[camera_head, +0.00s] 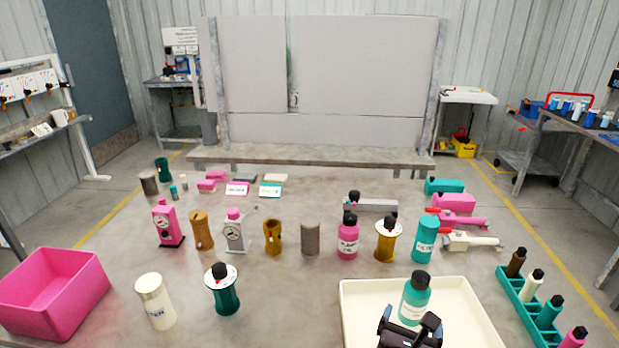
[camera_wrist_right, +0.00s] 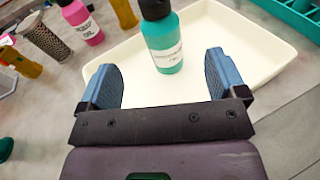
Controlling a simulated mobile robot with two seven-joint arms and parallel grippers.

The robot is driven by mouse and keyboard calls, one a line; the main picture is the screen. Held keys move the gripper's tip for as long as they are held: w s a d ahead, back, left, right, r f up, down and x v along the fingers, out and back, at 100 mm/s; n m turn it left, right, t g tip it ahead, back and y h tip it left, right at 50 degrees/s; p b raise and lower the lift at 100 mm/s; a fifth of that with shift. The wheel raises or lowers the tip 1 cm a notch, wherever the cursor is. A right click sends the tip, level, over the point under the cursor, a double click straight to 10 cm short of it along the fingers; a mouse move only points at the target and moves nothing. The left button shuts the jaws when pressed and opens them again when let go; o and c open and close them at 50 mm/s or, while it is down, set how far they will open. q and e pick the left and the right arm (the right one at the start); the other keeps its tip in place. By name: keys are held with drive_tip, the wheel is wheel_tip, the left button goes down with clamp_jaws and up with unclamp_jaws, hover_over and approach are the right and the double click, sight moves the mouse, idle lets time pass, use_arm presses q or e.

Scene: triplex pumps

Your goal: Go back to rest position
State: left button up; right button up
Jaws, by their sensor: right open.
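My right gripper (camera_head: 410,324) is at the front of the table, over the near part of the cream tray (camera_head: 466,300). In the right wrist view its two blue fingers (camera_wrist_right: 163,82) are spread wide with nothing between them. A teal bottle (camera_head: 415,297) with a black cap and white label stands upright in the tray, just beyond the fingers. It also shows in the right wrist view (camera_wrist_right: 165,47), apart from both fingers. My left gripper is not in view.
A pink bin (camera_head: 50,292) stands at the left. A cream cylinder (camera_head: 155,302) and a green part with a black knob (camera_head: 222,290) stand front left. A teal rack (camera_head: 533,310) of bottles is right of the tray. Pump parts and bottles, including a pink bottle (camera_head: 348,238), line the table's middle.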

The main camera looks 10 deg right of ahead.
drive_tip(key=s+d+f+m+g+y, duration=0.25)
drive_tip(key=s+m, duration=0.25)
drive_tip(key=m, duration=0.3)
drive_tip(key=s+d+f+m+g+y, duration=0.1)
drive_tip(key=s+d+f+m+g, duration=0.1)
drive_tip(key=s+m+g, duration=0.35)
drive_tip(key=s+a+m+g+y, duration=0.25)
drive_tip(key=s+m+y, duration=0.25)
drive_tip(key=s+m, duration=0.8)
drive_tip(key=w+f+m+t, duration=0.1)
drive_tip(key=w+f+t, duration=0.7)
drive_tip(key=w+f, duration=0.1)
drive_tip(key=shift+w+a+f+t+y, duration=0.35)
drive_tip(key=shift+f+y, duration=0.1)
drive_tip(key=shift+f, duration=0.25)
